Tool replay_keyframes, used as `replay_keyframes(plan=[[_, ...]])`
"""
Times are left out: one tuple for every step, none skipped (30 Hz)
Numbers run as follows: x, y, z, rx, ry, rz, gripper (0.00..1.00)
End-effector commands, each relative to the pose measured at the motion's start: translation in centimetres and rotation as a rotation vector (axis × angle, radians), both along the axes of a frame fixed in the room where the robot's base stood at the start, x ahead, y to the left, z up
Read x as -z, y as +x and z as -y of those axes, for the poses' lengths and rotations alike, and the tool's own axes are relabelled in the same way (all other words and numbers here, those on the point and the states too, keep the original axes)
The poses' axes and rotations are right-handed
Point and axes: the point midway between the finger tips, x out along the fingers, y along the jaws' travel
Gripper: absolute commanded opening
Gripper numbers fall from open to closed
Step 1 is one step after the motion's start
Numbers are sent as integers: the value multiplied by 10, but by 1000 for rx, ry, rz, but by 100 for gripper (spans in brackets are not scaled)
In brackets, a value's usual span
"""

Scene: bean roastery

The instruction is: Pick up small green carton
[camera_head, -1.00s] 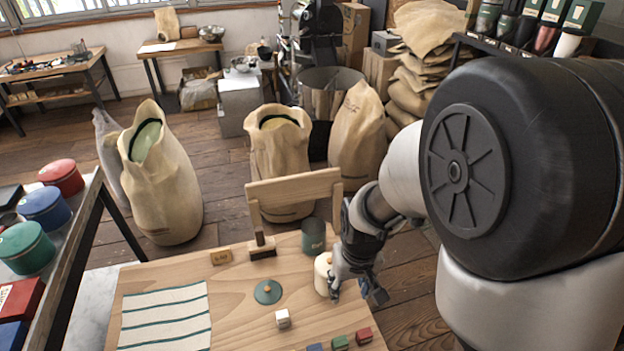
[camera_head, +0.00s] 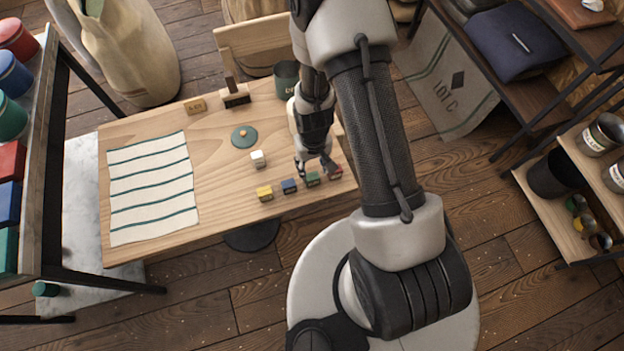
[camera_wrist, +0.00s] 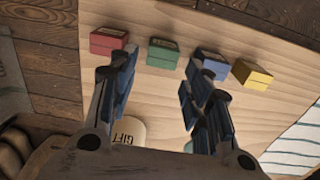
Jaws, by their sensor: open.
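The small green carton (camera_head: 312,179) stands on the wooden table near its front edge, in a row with a red, a blue and a yellow carton. In the wrist view the green carton (camera_wrist: 163,53) is between the red and blue ones, just beyond my open fingers. My gripper (camera_head: 316,169) is above the table, close to the green and red cartons. In the wrist view my gripper (camera_wrist: 155,85) is open with nothing between its fingertips. The red carton (camera_wrist: 107,41) lies ahead of the left finger and the blue carton (camera_wrist: 213,66) ahead of the right finger.
The yellow carton (camera_head: 264,193) ends the row. A dark green canister (camera_head: 286,78) stands at the back. Shelving with canisters is at the right.

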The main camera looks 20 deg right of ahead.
Motion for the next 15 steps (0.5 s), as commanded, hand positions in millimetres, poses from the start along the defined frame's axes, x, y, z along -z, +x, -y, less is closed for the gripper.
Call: replay_keyframes(plan=[[8,-1,0,0,0,-2,45],[11,-1,0,0,0,-2,45],[14,-1,0,0,0,-2,45],[15,0,0,0,0,-1,45],[16,0,0,0,0,0,45],[17,0,0,0,0,0,45],[18,0,0,0,0,1,45],[20,0,0,0,0,0,45],[23,-1,-1,0,0,0,45],[26,-1,-1,0,0,-1,45],[30,-1,-1,0,0,-2,45],[35,-2,-2,0,0,-2,45],[40,-2,-2,0,0,-2,45],[45,-2,-3,0,0,-3,45],[52,-3,-4,0,0,-2,45]])
